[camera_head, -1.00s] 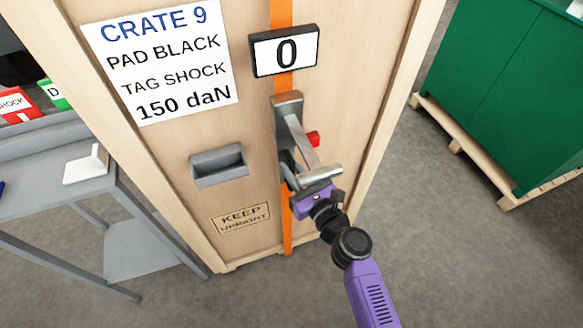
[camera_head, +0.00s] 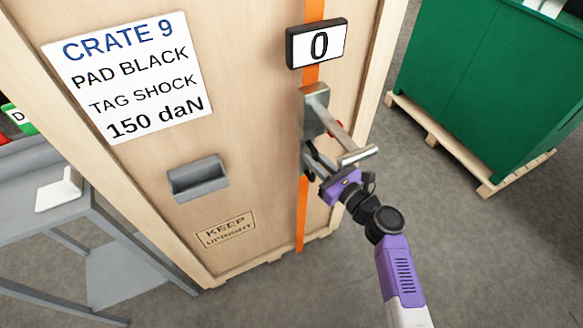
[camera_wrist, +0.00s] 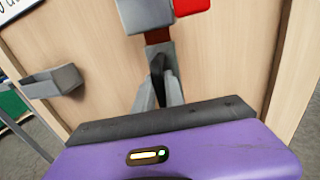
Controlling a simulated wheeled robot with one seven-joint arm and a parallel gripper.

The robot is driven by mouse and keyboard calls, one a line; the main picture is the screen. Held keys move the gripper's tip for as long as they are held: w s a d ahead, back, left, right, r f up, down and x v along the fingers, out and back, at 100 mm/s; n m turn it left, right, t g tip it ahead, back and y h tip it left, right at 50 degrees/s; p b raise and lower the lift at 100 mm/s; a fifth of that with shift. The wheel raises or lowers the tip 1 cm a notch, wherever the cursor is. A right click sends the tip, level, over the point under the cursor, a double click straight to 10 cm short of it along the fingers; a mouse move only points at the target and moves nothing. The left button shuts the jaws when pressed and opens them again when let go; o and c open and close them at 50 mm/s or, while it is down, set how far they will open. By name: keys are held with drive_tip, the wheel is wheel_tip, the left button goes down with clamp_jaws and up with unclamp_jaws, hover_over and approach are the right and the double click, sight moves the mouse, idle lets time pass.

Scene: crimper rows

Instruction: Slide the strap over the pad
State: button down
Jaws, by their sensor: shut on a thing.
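The orange strap (camera_head: 302,215) runs down the front of the wooden crate (camera_head: 260,110), right of its middle and apart from the right edge. A grey metal tensioner (camera_head: 314,105) with a lever and crossbar sits on it. My gripper (camera_head: 313,165) is just below the tensioner with its fingers closed at the strap. In the wrist view the grey fingers (camera_wrist: 157,85) meet around a dark narrow part, and the reddish strap (camera_wrist: 158,46) shows above them. The grip itself is partly hidden. I cannot make out a black pad.
A display reading 0 (camera_head: 318,44) sits at the strap above the tensioner. A grey table (camera_head: 75,210) stands left, and a green container (camera_head: 480,90) on a pallet stands right. Floor is clear between.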

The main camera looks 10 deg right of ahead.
drive_tip(key=shift+w+d, duration=0.2)
drive_tip(key=shift+d, duration=0.5)
drive_tip(key=c, duration=1.4)
unclamp_jaws()
drive_tip(key=v, duration=0.7)
drive_tip(key=shift+s, duration=0.4)
drive_tip(key=shift+d, duration=0.1)
